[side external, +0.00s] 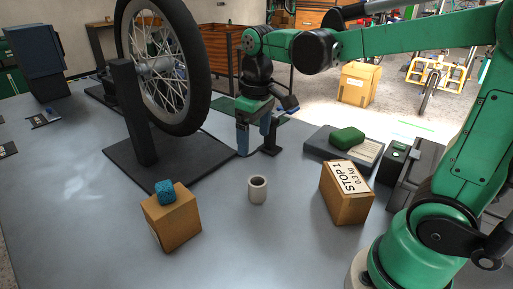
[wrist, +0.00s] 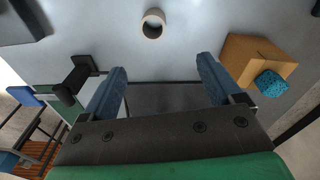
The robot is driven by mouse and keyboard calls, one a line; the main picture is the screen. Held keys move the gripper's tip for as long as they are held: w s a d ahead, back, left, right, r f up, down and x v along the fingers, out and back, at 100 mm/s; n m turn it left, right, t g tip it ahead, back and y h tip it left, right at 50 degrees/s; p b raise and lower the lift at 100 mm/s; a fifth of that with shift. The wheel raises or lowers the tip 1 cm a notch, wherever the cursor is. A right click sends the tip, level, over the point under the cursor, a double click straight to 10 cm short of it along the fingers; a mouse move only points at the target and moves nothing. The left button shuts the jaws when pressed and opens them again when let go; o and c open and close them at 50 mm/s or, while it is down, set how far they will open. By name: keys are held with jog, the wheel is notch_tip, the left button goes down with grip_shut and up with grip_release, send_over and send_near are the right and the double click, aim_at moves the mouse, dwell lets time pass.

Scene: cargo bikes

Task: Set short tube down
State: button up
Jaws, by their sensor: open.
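A cardboard box (side external: 171,220) with a blue textured block (side external: 165,191) on top stands left of the tube. A labelled box (side external: 345,195) stands right. A wheel (side external: 165,65) in a black stand rises behind left. A green block (side external: 347,138) rests on a grey device behind right.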

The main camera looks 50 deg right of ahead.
jog(key=shift+s+a+f+m+t, duration=0.25)
jog(key=shift+s+a+t, duration=0.25)
jog(key=shift+s+t, duration=0.45)
jog(key=shift+s+a+f+m+t, duration=0.3)
jog(key=shift+s+a+t, duration=0.25)
jog(key=shift+t, duration=0.55)
jog(key=shift+s+a+f+m+t, duration=0.25)
jog(key=shift+s+a+t, duration=0.15)
jog(key=shift+s+t, duration=0.6)
jog(key=shift+w, duration=0.1)
